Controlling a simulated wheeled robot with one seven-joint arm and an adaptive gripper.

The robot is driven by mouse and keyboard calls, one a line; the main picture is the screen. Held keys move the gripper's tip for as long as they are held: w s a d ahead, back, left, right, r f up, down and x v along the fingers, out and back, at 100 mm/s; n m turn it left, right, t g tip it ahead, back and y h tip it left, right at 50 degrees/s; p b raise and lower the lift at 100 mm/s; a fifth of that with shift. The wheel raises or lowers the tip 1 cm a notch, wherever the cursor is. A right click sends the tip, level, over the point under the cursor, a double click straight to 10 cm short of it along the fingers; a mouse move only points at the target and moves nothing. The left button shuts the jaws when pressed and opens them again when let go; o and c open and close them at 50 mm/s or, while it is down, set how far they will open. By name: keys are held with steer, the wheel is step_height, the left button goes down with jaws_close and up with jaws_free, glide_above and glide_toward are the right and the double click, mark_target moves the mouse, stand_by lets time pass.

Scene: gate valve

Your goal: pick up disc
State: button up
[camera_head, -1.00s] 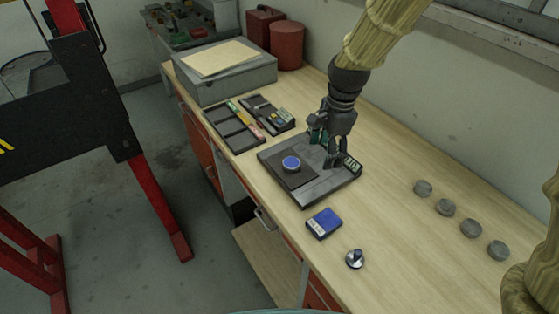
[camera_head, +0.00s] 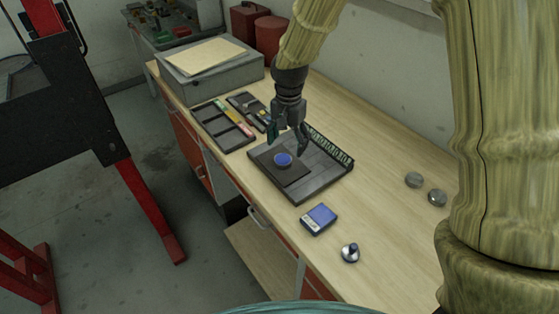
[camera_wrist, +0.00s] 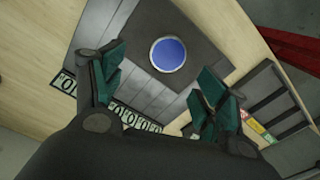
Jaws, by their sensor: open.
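A blue disc with a pale rim (camera_head: 283,160) lies on a dark square plate (camera_head: 299,175) on the grey tray (camera_head: 318,189). It also shows in the wrist view (camera_wrist: 168,54), ahead of and between the fingers. My gripper (camera_head: 287,149) is open and empty, above the tray close to the disc. In the wrist view its green-padded fingers (camera_wrist: 164,88) stand wide apart, with the disc beyond their tips. The gap in height between the fingertips and the disc is hard to judge.
A blue box (camera_head: 319,219) and a small silver knob (camera_head: 350,253) stand in front of the tray. Grey round pieces (camera_head: 414,180) lie to the right. Dark organiser trays (camera_head: 222,125) and a grey case (camera_head: 210,75) are behind left. My arm hides the bench's right side.

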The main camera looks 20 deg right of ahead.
mark_target(283, 160)
steer(key=shift+s+a+f, duration=0.1)
steer(key=shift+a+f, duration=0.05)
steer(key=shift+f, duration=0.5)
steer(key=shift+a+f+p, duration=0.25)
steer(key=shift+f+p, duration=0.4)
steer(key=shift+a+f+p, duration=0.25)
steer(key=shift+f+p, duration=0.75)
steer(key=shift+f, duration=0.85)
steer(key=c, duration=1.4)
steer(key=shift+r, duration=0.15)
